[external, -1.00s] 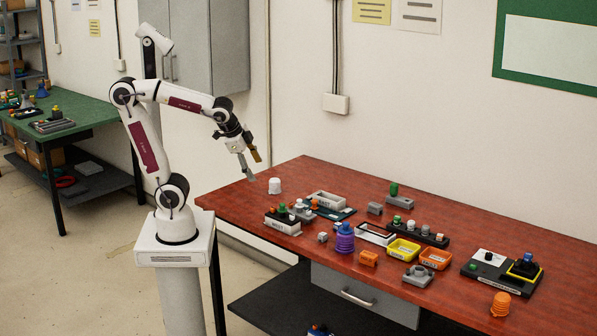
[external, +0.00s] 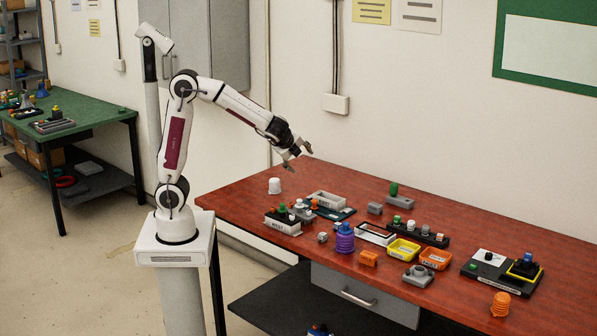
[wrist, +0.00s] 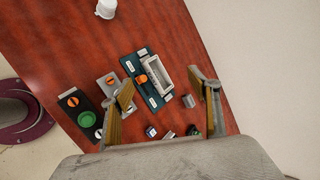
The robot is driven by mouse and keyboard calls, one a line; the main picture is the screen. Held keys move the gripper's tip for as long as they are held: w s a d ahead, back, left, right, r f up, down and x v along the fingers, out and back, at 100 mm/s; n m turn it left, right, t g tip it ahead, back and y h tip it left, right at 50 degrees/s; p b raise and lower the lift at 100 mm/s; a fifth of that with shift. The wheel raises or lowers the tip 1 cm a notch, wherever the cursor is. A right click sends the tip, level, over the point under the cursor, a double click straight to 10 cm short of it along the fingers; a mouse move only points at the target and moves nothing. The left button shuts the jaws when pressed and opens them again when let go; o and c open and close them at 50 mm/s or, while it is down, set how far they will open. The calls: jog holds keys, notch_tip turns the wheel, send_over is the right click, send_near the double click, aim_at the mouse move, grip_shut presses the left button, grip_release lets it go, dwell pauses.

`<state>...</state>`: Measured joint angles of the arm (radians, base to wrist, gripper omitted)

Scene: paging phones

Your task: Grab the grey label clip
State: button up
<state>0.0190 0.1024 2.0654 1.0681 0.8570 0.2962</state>
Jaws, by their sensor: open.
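Several grey pieces lie on the red bench, and I cannot tell for sure which is the label clip. A small grey block (external: 375,208) lies right of the white tray in the external view and is the likeliest one. A small grey piece (wrist: 188,100) shows beside the tray in the wrist view, perhaps the same block. Another small grey piece (external: 322,237) lies near the bench's front. My gripper (external: 299,158) is open and empty, in the air above the bench's back left part. Its two fingers (wrist: 165,88) spread apart in the wrist view, touching nothing.
A white tray (external: 326,199) stands on a dark teal board. A white cup (external: 274,186) stands left of it. A purple stack (external: 345,238), a yellow bin (external: 403,249) and an orange bin (external: 435,258) crowd the middle. The wall is close behind the bench.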

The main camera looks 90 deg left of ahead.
jog(key=w+a+f+m+t+y, duration=0.1)
jog(key=w+f+m, duration=0.25)
jog(key=w, duration=0.55)
jog(key=m+t, duration=0.5)
jog(key=m, duration=0.8)
send_near(373, 206)
jog(key=shift+w+a+n, duration=0.25)
jog(key=shift+w+a, duration=0.75)
jog(key=shift+w, duration=0.25)
jog(key=shift+f, duration=0.1)
jog(key=shift+w+a+f+g, duration=0.3)
jog(key=shift+w+a+f, duration=0.2)
jog(key=shift+w+a, duration=0.35)
jog(key=shift+f+x, duration=0.1)
jog(key=shift+x, duration=1.15)
jog(key=shift+f+x, duration=0.15)
jog(key=shift+x, duration=1.1)
jog(key=shift+d, duration=0.1)
jog(key=c, duration=1)
